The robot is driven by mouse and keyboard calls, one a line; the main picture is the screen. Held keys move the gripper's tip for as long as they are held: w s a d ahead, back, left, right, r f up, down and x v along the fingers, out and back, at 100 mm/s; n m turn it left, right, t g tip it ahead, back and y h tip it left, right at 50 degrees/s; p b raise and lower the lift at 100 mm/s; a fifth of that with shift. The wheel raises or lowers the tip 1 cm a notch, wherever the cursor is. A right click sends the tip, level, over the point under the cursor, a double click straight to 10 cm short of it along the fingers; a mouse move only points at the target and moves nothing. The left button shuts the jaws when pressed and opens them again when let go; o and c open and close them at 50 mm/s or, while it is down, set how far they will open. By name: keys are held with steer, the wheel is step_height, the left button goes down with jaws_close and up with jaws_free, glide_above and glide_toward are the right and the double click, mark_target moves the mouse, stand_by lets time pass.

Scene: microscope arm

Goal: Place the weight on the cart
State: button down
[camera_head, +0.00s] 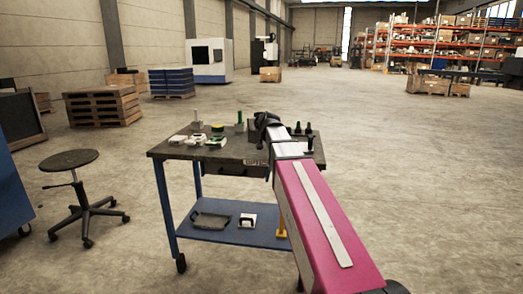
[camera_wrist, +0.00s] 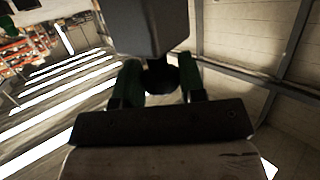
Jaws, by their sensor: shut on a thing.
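My gripper (camera_head: 267,122) is over the right half of the cart (camera_head: 226,159) in the head view. In the wrist view its two fingers (camera_wrist: 160,80) are closed around the dark round knob of a weight. The weight's grey body (camera_wrist: 148,27) extends beyond the fingertips at the top of the wrist view. The cart has a dark top, blue legs, a blue lower shelf and casters.
Small white and green parts (camera_head: 213,141) stand on the cart's left half. Black-knobbed pieces (camera_head: 309,138) stand at its right. A black tray (camera_head: 211,220) lies on the lower shelf. A stool (camera_head: 70,160) stands left of the cart, with open floor between.

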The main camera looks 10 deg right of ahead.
steer(key=w+a+r+n+g+y, duration=0.2)
steer(key=w+a+r+n+y, duration=0.3)
steer(key=a+r, duration=0.1)
steer(key=shift+s+d+y, duration=0.5)
steer(key=shift+s+d, duration=0.2)
steer(key=shift+s, duration=2.55)
steer(key=shift+g, duration=0.4)
steer(key=shift+w+d+f, duration=0.95)
steer(key=shift+d+f, duration=0.65)
steer(key=shift+f, duration=0.15)
steer(key=shift+w+d+f, duration=0.9)
steer(key=shift+d+f, duration=0.7)
steer(key=shift+f, duration=0.2)
steer(key=shift+w+d+f, duration=0.95)
steer(key=shift+d+f, duration=0.65)
steer(key=shift+f, duration=0.15)
steer(key=shift+f, duration=0.2)
steer(key=c, duration=0.7)
jaws_free()
steer(key=shift+r, duration=0.1)
